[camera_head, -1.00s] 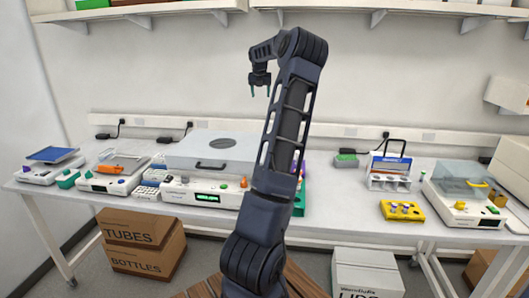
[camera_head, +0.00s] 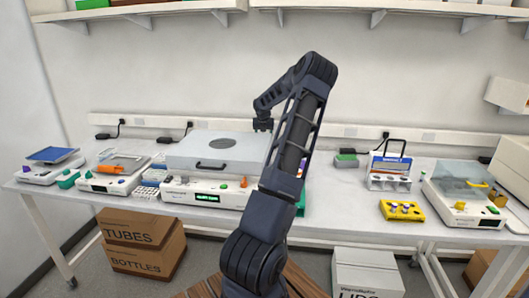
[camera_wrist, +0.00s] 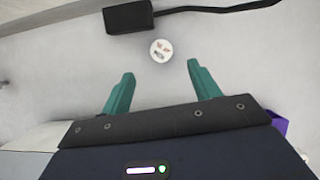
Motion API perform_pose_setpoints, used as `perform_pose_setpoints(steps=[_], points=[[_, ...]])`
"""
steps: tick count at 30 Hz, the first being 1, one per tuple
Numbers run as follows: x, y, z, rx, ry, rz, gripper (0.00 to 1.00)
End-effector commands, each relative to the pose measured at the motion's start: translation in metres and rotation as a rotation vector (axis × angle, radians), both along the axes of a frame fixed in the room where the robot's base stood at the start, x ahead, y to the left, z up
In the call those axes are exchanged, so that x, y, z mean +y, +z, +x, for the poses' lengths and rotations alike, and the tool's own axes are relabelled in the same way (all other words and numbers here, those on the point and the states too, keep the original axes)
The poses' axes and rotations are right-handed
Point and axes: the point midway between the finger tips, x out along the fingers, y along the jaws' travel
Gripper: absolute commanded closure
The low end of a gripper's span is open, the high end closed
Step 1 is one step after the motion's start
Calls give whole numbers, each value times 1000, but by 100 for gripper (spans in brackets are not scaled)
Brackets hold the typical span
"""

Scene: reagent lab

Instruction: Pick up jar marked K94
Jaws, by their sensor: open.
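A small round white lid, seen from above, shows in the wrist view (camera_wrist: 160,50) with reddish and dark markings too small to read for certain; it may be the jar marked K94. My gripper (camera_wrist: 160,72) is open and empty, its two teal fingers apart, with the lid just beyond the gap between the fingertips in the picture. In the head view my gripper (camera_head: 263,124) hangs low behind the large grey-lidded device (camera_head: 215,148). Its fingers and the jar cannot be made out there.
A black power adapter (camera_wrist: 128,17) with a cable lies close to the lid. A purple object (camera_wrist: 280,122) shows beside my gripper. On the bench (camera_head: 340,212), a yellow rack (camera_head: 402,211) and a tube holder (camera_head: 389,180) stand to the right, with bare surface left of them.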

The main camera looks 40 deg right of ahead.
Motion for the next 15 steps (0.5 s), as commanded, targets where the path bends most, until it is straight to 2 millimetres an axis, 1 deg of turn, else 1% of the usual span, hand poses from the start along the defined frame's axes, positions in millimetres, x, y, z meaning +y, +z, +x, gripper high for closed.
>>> perform_pose_setpoints(steps=[1,5,12,15], points=[[0,-5,0,0,1,0,38],[-2,-14,3,-1,0,0,38],[-10,-45,12,0,0,1,38],[-12,-54,15,-1,0,1,38]])
